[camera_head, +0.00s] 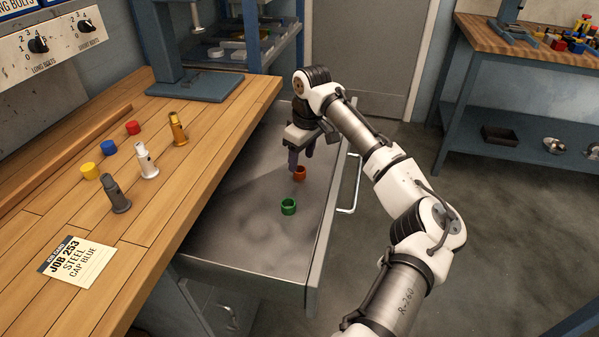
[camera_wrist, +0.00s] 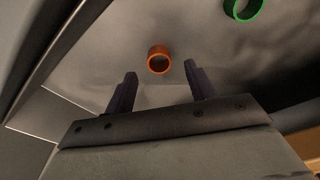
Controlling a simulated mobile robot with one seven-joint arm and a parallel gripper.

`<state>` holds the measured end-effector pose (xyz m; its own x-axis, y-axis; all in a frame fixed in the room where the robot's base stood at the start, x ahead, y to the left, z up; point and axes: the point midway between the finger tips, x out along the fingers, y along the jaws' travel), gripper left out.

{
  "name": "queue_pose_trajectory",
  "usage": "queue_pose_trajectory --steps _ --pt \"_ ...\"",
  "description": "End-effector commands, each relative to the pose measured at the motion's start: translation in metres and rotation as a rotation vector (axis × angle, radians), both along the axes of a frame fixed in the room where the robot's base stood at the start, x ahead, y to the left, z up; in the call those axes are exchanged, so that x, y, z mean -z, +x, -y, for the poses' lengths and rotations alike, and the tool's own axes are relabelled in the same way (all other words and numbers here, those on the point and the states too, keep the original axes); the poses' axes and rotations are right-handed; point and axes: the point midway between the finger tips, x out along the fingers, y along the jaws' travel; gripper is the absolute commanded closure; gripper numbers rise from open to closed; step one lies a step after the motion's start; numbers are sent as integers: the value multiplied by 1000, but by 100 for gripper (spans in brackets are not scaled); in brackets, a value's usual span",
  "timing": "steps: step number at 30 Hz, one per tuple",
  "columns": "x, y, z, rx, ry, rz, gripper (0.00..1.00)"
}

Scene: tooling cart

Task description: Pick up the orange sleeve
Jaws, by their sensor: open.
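The orange sleeve (camera_head: 299,174) is a short ring on the floor of the open metal drawer (camera_head: 240,232). In the wrist view the orange sleeve (camera_wrist: 159,59) lies just beyond the fingertips, roughly centred between them. My gripper (camera_head: 301,168) points down into the drawer, close to the sleeve, with its dark fingers apart. In the wrist view my gripper (camera_wrist: 160,72) is open and nothing is between its fingers. I cannot tell its exact height above the drawer floor.
A green sleeve (camera_head: 288,206) lies nearby in the drawer. Drawer walls and a handle (camera_head: 352,183) bound the right side. The wooden bench (camera_head: 190,190) holds bolts, coloured caps and a job card (camera_head: 76,261). The near drawer floor is clear.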

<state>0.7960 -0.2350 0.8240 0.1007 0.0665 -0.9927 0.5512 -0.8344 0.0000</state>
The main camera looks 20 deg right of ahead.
Motion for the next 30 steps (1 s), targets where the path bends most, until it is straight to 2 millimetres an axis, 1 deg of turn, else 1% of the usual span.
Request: queue_pose_trajectory --steps 6,9,17,27,28,30 --pt "32 5 -1 0 -1 -2 45" --pt "40 6 -2 0 -1 -1 45" --pt "43 6 -2 0 0 0 45" --pt "43 6 -2 0 0 0 89" --pt "43 6 -2 0 0 0 92" --pt "43 6 -2 0 0 0 92"
